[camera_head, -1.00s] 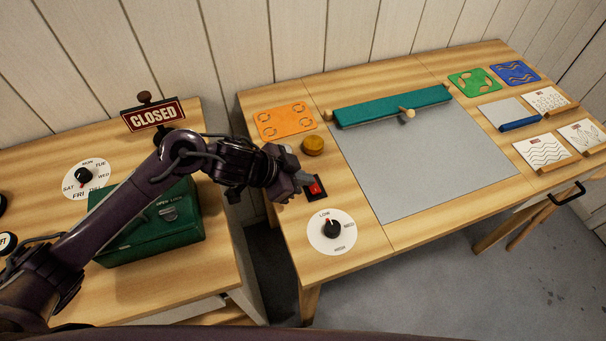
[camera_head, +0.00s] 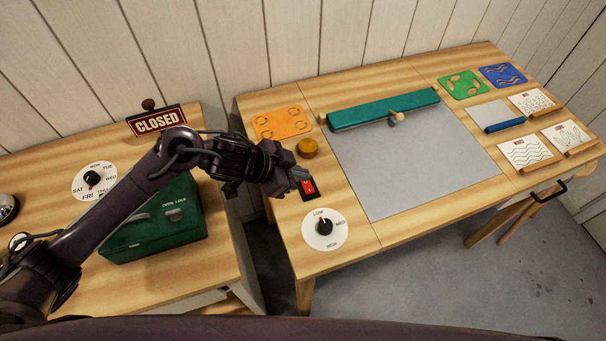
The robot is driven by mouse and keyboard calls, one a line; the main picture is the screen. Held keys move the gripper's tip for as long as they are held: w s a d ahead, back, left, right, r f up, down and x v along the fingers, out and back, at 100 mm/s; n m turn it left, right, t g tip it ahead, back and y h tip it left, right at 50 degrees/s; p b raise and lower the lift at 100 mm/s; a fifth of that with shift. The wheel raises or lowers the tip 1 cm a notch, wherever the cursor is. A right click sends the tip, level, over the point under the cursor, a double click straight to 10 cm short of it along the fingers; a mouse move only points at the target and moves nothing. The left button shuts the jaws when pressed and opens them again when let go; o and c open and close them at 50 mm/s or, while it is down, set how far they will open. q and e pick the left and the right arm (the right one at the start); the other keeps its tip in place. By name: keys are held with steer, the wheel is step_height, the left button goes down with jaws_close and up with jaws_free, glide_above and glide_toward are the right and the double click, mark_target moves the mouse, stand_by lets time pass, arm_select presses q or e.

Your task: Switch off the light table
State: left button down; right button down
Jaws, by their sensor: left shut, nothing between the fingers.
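The light table's grey panel (camera_head: 410,160) lies flat in the wooden table and looks unlit. A red rocker switch (camera_head: 308,187) in a black frame sits near the table's left edge. My left gripper (camera_head: 300,174) is shut and empty. Its fingertips are right at the far side of the switch; I cannot tell whether they touch it. A white dial (camera_head: 325,229) with a black knob is just in front of the switch. My right gripper is not in view.
A round amber knob (camera_head: 307,148) and an orange stencil (camera_head: 282,122) lie behind the switch. A teal bar (camera_head: 383,108) spans the panel's back. A green box (camera_head: 150,225) and CLOSED sign (camera_head: 157,121) stand on the left table. A gap separates the tables.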

arm_select(q)
steer(key=shift+b+v, duration=0.65)
steer(key=shift+v, duration=0.5)
steer(key=w+v, duration=0.1)
steer(key=v, duration=0.6)
steer(key=shift+a+r+b, duration=0.3)
steer(key=shift+a+r, duration=0.05)
steer(key=shift+a, duration=0.1)
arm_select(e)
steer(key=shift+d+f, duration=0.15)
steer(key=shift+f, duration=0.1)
